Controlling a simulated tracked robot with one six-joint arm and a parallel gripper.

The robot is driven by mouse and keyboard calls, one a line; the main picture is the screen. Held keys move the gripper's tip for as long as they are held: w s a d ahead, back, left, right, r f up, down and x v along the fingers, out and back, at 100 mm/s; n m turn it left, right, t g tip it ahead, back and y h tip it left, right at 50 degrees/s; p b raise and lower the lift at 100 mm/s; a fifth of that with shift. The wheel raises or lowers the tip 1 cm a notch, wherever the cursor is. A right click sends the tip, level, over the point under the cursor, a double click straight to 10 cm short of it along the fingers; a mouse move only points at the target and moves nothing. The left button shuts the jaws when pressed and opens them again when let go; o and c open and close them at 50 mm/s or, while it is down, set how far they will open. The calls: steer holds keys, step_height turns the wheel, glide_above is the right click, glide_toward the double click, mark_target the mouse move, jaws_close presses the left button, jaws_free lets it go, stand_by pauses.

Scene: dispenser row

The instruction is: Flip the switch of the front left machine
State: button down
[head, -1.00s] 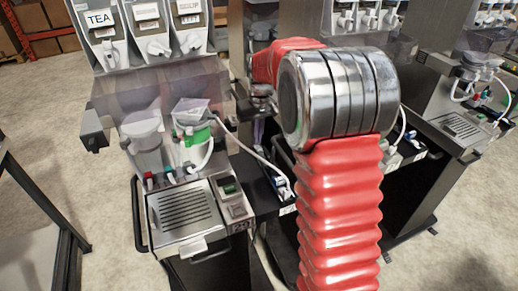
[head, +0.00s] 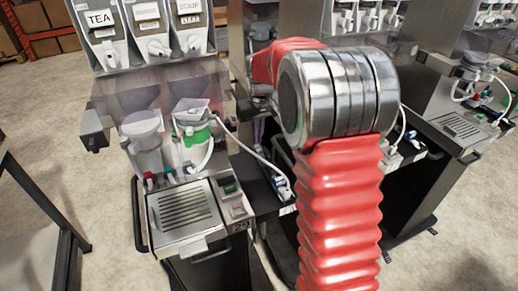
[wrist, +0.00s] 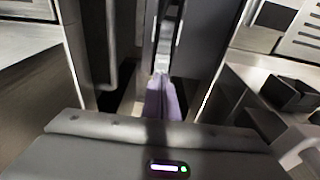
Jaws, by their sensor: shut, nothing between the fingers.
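The front left machine (head: 150,82) stands at the left in the head view, with TEA and SOUP labels on its upper canisters. A small panel (head: 242,201) with a green-marked rocker and a second, paler rocker sits at the right of its drip tray (head: 184,209). I cannot tell which one is the switch. My gripper is mostly hidden behind my red arm in the head view. In the wrist view its purple fingers (wrist: 163,98) are together and empty, over a dark gap with a pale metal strip beyond. Whether they touch anything is unclear.
Another machine (head: 462,128) stands at the right, and more stand behind my arm. White hoses and a dark side ledge lie right of the left machine. A dark-framed table (head: 36,245) is at the far left. Bare floor lies between it and the machine.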

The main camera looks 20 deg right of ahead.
mark_target(258, 146)
steer(key=shift+f, duration=0.7)
stand_by(0.7)
step_height(258, 146, up, 7)
stand_by(1.2)
steer(key=shift+s, duration=0.1)
stand_by(0.4)
